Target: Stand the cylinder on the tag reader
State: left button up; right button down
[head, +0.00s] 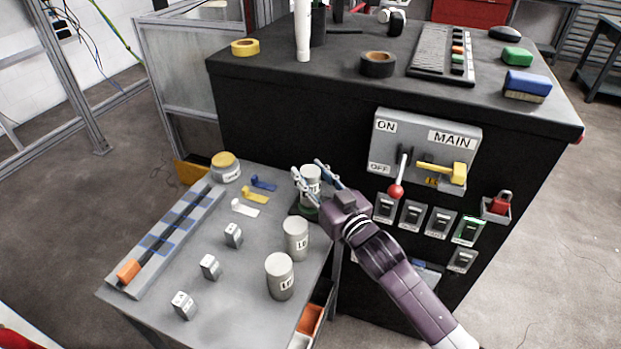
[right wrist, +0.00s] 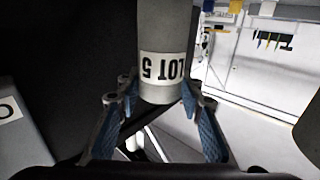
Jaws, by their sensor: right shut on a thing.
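My right gripper (head: 309,170) is shut on a grey cylinder (head: 311,186) with a white label, above the far right part of the grey side table. In the right wrist view, the cylinder (right wrist: 165,30) is between the blue finger pads of the gripper (right wrist: 160,98), and its label reads LOT 5. A dark base with a green part, seemingly the tag reader (head: 298,210), shows just below the cylinder. The cylinder looks about upright; I cannot tell whether it touches the base. My left gripper is not in view.
Two more labelled cylinders (head: 295,239) (head: 280,277) stand close in front on the side table (head: 235,310). Several small grey blocks (head: 209,267), a slide rail (head: 165,240) and a yellow-topped jar (head: 226,168) lie leftward. The black cabinet with a switch panel (head: 437,133) rises to the right.

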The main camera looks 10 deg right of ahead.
jog(key=shift+f, duration=0.5)
jog(key=shift+f, duration=0.15)
jog(key=c, duration=1.3)
grip_release()
jog(key=b+v, duration=0.1)
jog(key=v, duration=1.1)
